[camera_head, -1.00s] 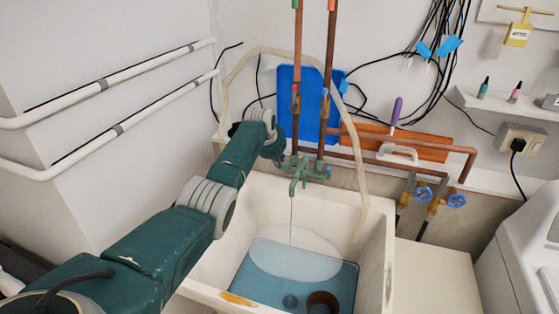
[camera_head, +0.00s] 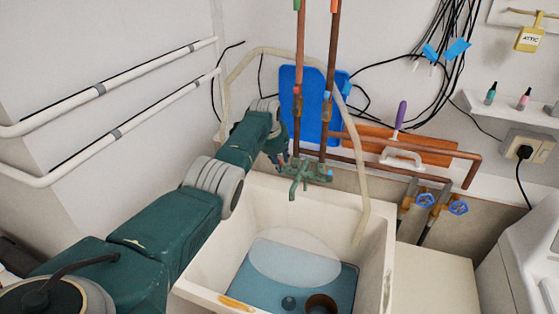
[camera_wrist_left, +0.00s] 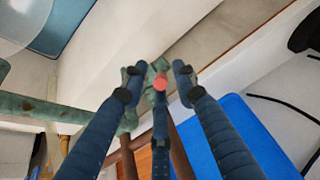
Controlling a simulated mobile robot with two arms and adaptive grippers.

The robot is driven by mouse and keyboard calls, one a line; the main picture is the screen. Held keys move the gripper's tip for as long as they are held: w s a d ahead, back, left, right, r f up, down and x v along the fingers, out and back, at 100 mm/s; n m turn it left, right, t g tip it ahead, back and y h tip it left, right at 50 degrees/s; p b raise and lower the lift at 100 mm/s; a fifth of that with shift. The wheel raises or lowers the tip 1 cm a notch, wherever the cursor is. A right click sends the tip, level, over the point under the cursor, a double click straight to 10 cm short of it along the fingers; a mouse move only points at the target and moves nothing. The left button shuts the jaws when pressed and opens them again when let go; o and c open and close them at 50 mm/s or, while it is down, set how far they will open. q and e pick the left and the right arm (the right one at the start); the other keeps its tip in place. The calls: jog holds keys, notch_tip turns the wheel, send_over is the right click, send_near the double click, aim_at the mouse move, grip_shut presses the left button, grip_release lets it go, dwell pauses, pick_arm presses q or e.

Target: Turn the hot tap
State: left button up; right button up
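The green, weathered tap (camera_head: 305,175) is on the wall above the sink, its spout pointing down. No water stream shows below it. The hot tap's handle has a red cap (camera_wrist_left: 160,82) in the left wrist view. My left gripper (camera_head: 281,158) is at the left side of the tap in the head view. Its three dark blue fingers (camera_wrist_left: 159,76) reach around the red-capped handle in the left wrist view, one on each side and one below. Whether they grip it firmly cannot be told. My right gripper is not in view.
The white sink (camera_head: 376,255) below holds bluish water and a brown round object (camera_head: 321,304). Copper pipes (camera_head: 329,60) rise behind the tap, in front of a blue board (camera_head: 312,125). A pale hose (camera_head: 362,190) arches around them. Blue valve wheels (camera_head: 458,208) are at right.

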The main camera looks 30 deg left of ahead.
pick_arm(q)
jog(key=shift+r, duration=0.25)
jog(key=v, duration=1.1)
jog(key=shift+s+r, duration=0.15)
jog(key=shift+r, duration=0.05)
jog(key=shift+d, duration=0.1)
